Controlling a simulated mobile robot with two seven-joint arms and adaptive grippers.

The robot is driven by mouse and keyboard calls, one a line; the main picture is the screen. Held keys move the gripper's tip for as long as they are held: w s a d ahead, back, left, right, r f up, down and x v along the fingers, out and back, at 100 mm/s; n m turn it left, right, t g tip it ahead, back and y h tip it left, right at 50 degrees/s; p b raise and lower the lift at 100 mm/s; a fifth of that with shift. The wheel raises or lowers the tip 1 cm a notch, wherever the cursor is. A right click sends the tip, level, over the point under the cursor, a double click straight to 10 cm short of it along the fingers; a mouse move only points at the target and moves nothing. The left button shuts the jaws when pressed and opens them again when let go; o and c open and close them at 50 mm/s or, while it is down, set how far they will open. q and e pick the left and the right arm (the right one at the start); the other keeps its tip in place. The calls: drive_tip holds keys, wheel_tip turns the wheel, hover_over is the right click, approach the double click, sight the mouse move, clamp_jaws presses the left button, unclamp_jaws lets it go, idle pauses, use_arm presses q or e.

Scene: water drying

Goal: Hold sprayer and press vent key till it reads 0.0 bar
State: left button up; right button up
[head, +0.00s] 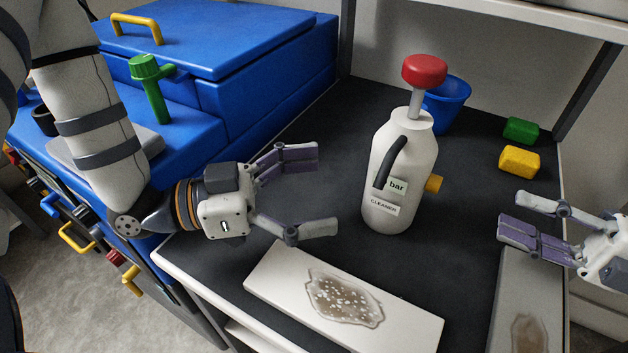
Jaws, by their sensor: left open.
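The white sprayer (408,160), with a red pump knob (424,70) and a dark handle, stands upright on the dark bench. Its label reads CLEANER. A small readout (397,187) shows "bar"; the handle seems to cover its number. A yellow key (434,184) sticks out from the sprayer's right side. My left gripper (327,190) is open and empty to the left of the sprayer, its fingers pointing at it, clear of it. My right gripper (509,211) is to the right of the sprayer, apart from it, with its fingers spread and nothing between them.
A stained white panel (275,272) lies in front of the sprayer, a grey stained one (522,290) at right. A blue bucket (450,100) stands behind. Green (521,130) and yellow (519,161) blocks lie at back right. Blue cases (220,40) with a green-handled item (152,90) are left.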

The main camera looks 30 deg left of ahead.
sight(399, 163)
use_arm(q)
drive_tip(key=shift+t+y, duration=0.6)
drive_tip(key=x, duration=0.4)
drive_tip(key=w+a+x, duration=0.1)
drive_tip(key=x, duration=0.7)
drive_tip(key=shift+w+f, duration=0.15)
drive_tip(key=shift+w, duration=0.15)
drive_tip(key=c, duration=1.5)
drive_tip(key=shift+c, duration=1.4)
use_arm(e)
drive_tip(key=shift+c, duration=0.8)
clamp_jaws()
